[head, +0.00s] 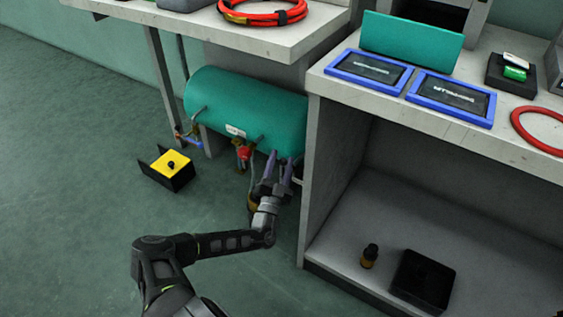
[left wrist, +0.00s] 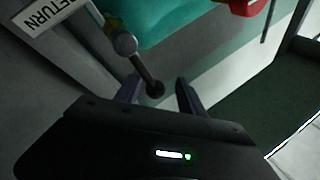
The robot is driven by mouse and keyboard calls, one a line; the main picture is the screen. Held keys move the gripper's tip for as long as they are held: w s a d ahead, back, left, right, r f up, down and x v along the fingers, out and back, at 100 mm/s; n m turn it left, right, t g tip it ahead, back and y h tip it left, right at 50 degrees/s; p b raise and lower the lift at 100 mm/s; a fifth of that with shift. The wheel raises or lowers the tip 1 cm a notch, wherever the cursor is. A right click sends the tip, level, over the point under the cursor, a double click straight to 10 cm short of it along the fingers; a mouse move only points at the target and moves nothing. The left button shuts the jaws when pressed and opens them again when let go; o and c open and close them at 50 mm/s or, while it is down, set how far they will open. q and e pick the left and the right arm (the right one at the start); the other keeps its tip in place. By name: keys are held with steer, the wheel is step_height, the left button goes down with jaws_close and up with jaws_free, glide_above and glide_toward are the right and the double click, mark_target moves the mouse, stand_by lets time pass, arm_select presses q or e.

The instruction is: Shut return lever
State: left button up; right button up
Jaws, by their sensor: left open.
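The return lever (left wrist: 143,68) shows in the left wrist view as a grey rod with a dark round knob at its end, running from a pivot below a white RETURN label (left wrist: 58,12). My left gripper (left wrist: 159,86) is open, with one finger on each side of the knob; I cannot tell whether either touches it. In the head view, the left gripper (head: 279,168) is low at the right end of the teal tank (head: 240,105), beside the right-hand cabinet. The lever cannot be made out there behind the gripper. My right gripper is not in view.
A red valve handle (head: 243,153) and a blue-handled valve (head: 190,141) hang below the tank. A yellow-topped black box (head: 171,163) stands on the floor. The cabinet side wall (head: 316,165) is close on the right. The floor at left is clear.

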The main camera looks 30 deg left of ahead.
arm_select(q)
steer(key=shift+s+d, duration=0.1)
steer(key=shift+d, duration=0.05)
steer(key=shift+s+d+f, duration=0.1)
steer(key=shift+s+f, duration=0.05)
steer(key=shift+s, duration=0.15)
steer(key=p+v, duration=0.2)
steer(key=v, duration=0.5)
